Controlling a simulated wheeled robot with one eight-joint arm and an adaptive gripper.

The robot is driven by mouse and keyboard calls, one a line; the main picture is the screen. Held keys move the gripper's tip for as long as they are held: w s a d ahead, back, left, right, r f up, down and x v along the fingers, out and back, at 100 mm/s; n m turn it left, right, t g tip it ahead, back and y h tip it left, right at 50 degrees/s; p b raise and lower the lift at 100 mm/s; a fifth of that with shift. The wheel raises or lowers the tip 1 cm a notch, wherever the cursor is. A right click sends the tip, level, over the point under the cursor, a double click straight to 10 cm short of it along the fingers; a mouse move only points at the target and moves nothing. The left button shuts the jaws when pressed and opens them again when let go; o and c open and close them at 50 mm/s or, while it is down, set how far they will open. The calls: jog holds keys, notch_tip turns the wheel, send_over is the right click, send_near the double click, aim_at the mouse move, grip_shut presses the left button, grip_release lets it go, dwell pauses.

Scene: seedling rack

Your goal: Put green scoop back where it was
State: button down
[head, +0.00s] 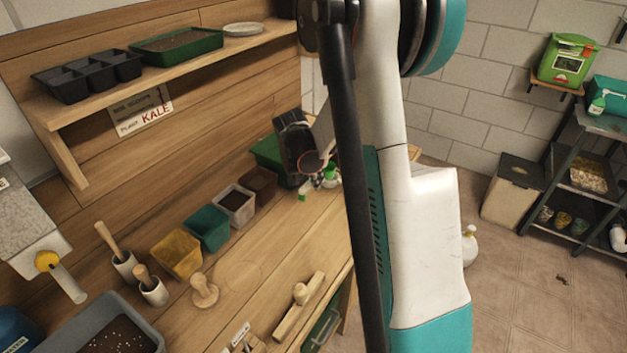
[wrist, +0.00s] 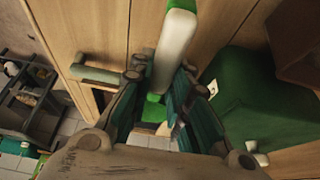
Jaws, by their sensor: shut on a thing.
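My gripper (wrist: 155,112) is shut on the green scoop (wrist: 175,48). In the wrist view the scoop shows a white handle with a green end, sticking up from between the fingers, and a green part shows lower between them. In the head view my gripper (head: 322,180) is at the far end of the bench, beside a green bin (head: 268,154) and a dark tray. There the scoop shows only as small green and white bits, partly hidden by my arm. I cannot tell whether it touches the bench.
A row of pots, including a yellow pot (head: 176,254) and a teal pot (head: 207,229), runs along the wooden bench (head: 255,255). A shelf (head: 180,75) with trays hangs above. My arm hides the bench's right side.

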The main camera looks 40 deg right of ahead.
jog(key=shift+f+b, duration=0.35)
jog(key=shift+f, duration=0.25)
jog(key=c, duration=1.5)
grip_release()
jog(key=shift+r, duration=0.15)
jog(key=shift+r, duration=0.3)
jog(key=p+v, duration=0.4)
jog(key=v, duration=0.8)
jog(key=shift+r, duration=0.25)
